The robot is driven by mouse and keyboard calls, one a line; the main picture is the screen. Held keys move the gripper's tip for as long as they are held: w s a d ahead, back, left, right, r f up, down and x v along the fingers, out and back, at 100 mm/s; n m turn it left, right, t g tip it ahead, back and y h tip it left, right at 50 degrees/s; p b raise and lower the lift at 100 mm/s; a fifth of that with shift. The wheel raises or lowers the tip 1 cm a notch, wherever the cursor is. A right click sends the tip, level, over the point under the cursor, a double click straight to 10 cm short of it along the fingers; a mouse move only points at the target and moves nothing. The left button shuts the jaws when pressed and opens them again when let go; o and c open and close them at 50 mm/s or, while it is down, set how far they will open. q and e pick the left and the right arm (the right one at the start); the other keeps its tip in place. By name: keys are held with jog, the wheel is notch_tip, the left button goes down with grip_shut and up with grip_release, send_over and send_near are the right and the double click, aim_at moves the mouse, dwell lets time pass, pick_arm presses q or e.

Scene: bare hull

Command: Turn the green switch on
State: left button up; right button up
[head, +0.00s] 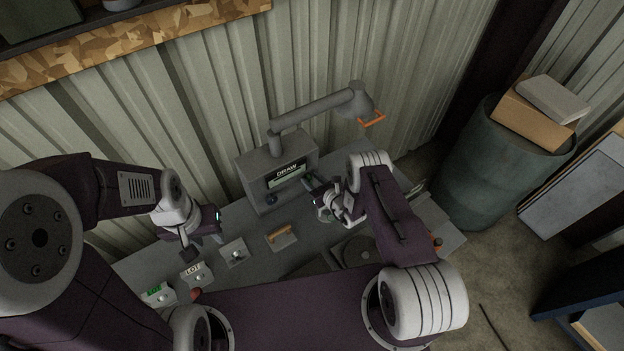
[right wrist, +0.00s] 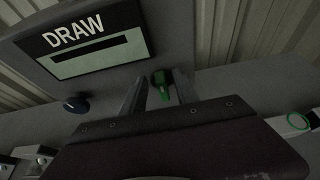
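In the right wrist view a green switch handle (right wrist: 161,85) stands out below the lower right of the DRAW display box (right wrist: 92,42). My right gripper (right wrist: 158,95) is open, with one finger on each side of the green handle; a gap shows on both sides. In the head view the right gripper (head: 317,192) is at the right end of the grey DRAW box (head: 262,168), and the handle is mostly hidden. My left gripper (head: 203,243) hangs over the left part of the console, above small toggles; its finger opening is unclear.
The grey console (head: 225,268) carries a green-labelled toggle (head: 160,294), a LOT-labelled toggle (head: 197,275), another toggle (head: 236,255) and an orange handle (head: 279,233). A dark blue knob (right wrist: 76,104) sits left of the right gripper.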

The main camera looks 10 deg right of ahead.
jog(key=shift+s+d, duration=0.15)
jog(key=shift+d, duration=0.05)
jog(key=shift+c, duration=1.2)
grip_shut()
jog(key=shift+w+a, duration=0.25)
jog(key=shift+a, duration=0.05)
pick_arm(q)
jog(key=shift+w+a+f, duration=0.1)
